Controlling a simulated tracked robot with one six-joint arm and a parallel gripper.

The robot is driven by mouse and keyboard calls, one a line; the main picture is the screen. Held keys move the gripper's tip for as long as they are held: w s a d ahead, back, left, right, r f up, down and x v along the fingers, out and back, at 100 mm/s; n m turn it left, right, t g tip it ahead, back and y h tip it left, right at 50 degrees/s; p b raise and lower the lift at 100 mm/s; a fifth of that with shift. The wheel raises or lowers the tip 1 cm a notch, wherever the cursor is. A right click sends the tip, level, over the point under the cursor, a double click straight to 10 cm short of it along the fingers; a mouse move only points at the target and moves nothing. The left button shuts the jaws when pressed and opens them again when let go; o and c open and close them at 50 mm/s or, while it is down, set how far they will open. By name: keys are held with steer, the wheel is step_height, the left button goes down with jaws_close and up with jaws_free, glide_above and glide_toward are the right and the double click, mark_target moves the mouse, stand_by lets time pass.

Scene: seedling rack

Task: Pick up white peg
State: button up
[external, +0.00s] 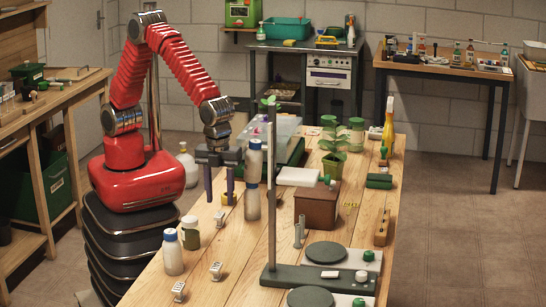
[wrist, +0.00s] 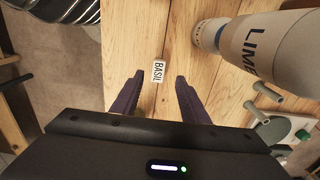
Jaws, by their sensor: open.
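My gripper (external: 219,201) is open and points down over the wooden table. Its two dark purple fingers are apart and nothing is between them that I can see held. A small white piece lettered BASIL (wrist: 158,71) lies on the table; in the wrist view it shows between the fingertips (wrist: 159,80). In the external view a small white piece (external: 220,219) sits just below the fingertips, apart from them. Similar white pieces stand nearer the front, one in the middle (external: 215,270) and one at the edge (external: 178,291). I cannot tell for sure which is the white peg.
A large bottle marked LIME (wrist: 265,45) stands close to the right of my gripper. Grey cylinders (external: 300,232), a brown box (external: 317,206) and a stand with a post (external: 272,200) lie right.

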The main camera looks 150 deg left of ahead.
mark_target(220, 214)
steer(key=shift+f, duration=1)
steer(key=shift+d+f, duration=0.15)
steer(key=shift+f, duration=2.45)
steer(key=shift+c, duration=0.6)
jaws_close()
